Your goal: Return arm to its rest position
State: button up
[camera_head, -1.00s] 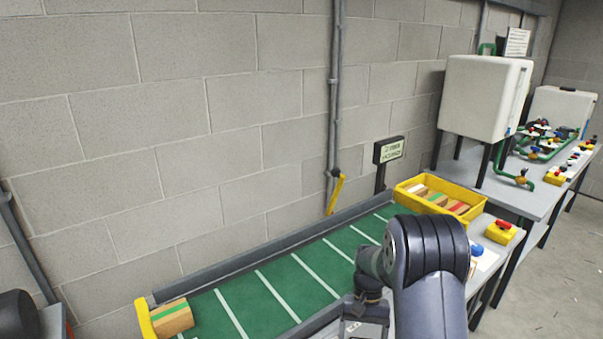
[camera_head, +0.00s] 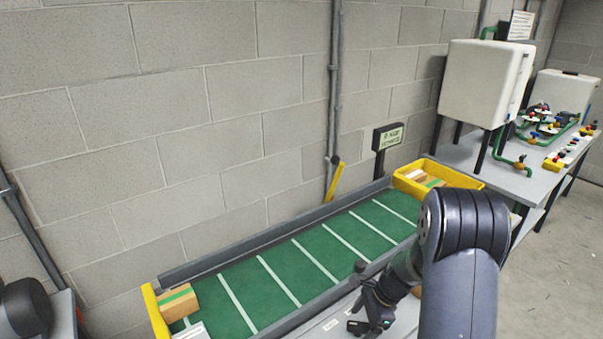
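My arm comes up from the lower right and bends at a large grey joint. My gripper (camera_head: 370,325) is dark and hangs at the bottom middle, in front of the belt's near edge, over a light grey surface (camera_head: 335,326). I see nothing clearly held in it, and its small fingers do not show well enough to tell open from shut.
The green belt (camera_head: 316,240) with white lines runs behind my gripper. A tan block with a green stripe (camera_head: 178,300) sits at its left end. A yellow bin (camera_head: 465,182) with blocks stands at its right end. A white cabinet (camera_head: 482,80) stands behind right.

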jog(key=m+t, duration=0.1)
jog(key=m, duration=0.1)
jog(key=shift+s+r+m, duration=0.1)
jog(key=shift+m, duration=0.2)
jog(key=shift+d+r, duration=0.2)
jog(key=shift+r, duration=0.15)
jog(key=shift+d+r, duration=0.25)
jog(key=shift+r, duration=0.4)
